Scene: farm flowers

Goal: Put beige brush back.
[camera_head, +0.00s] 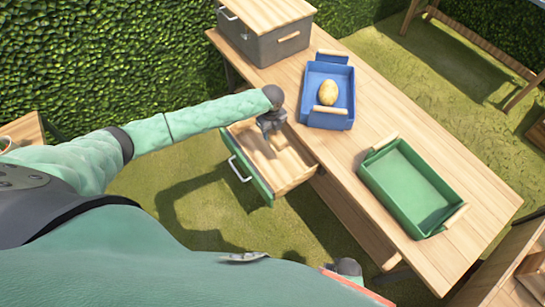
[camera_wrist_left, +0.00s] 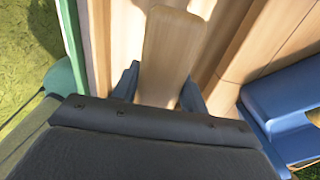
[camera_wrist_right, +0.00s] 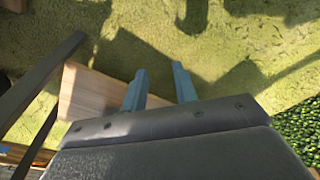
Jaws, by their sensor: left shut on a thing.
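My left gripper (camera_head: 268,128) is over the open drawer (camera_head: 251,178) of the wooden table, its fingers pointing down. In the left wrist view, its fingers (camera_wrist_left: 158,88) are shut on the flat, pale wooden beige brush (camera_wrist_left: 172,48). The brush's far end sticks out past the fingertips, over or inside the drawer; I cannot tell whether it touches the drawer floor. In the head view the brush is mostly hidden by the gripper. My right gripper (camera_wrist_right: 160,88) is open and empty over grass, away from the table.
A blue tray (camera_head: 330,121) holding a potato (camera_head: 328,93) is on the table (camera_head: 365,105), right of the drawer. A green tray (camera_head: 410,188) is nearer the table's right end. A grey box with a wooden lid (camera_head: 265,12) stands at the far end. A hedge lies behind.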

